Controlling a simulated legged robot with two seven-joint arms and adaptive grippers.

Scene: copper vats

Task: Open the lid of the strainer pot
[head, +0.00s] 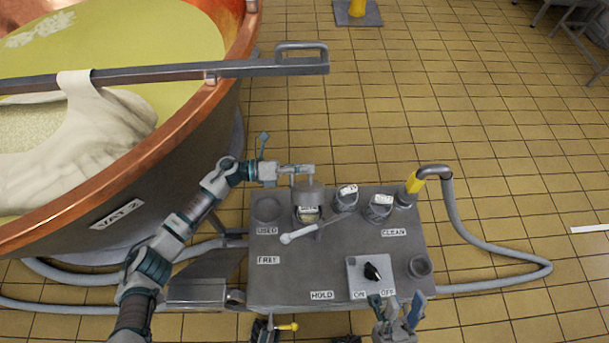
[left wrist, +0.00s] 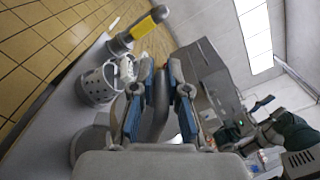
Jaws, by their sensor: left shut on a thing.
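The strainer pot (head: 308,214) stands near the back of the grey panel, left of two other small pots. A grey lid (head: 308,192) is above its mouth, and pale contents with a label show below it. My left gripper (head: 298,170) is over the pot, shut on a grey part that looks like the lid's handle. In the left wrist view, this grey part (left wrist: 164,100) is between the blue-edged fingers. I cannot tell from these views how far the lid is off the rim. My right gripper (head: 397,312) is at the panel's front edge, apart from the pot, fingers spread and empty.
Two perforated pots (head: 379,208) stand right of the strainer pot. A light-tipped lever (head: 298,235) lies in front. A black knob (head: 372,272) sits by the ON/OFF labels. A hose with a yellow collar (head: 415,183) loops right. The copper vat (head: 185,130) is at left.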

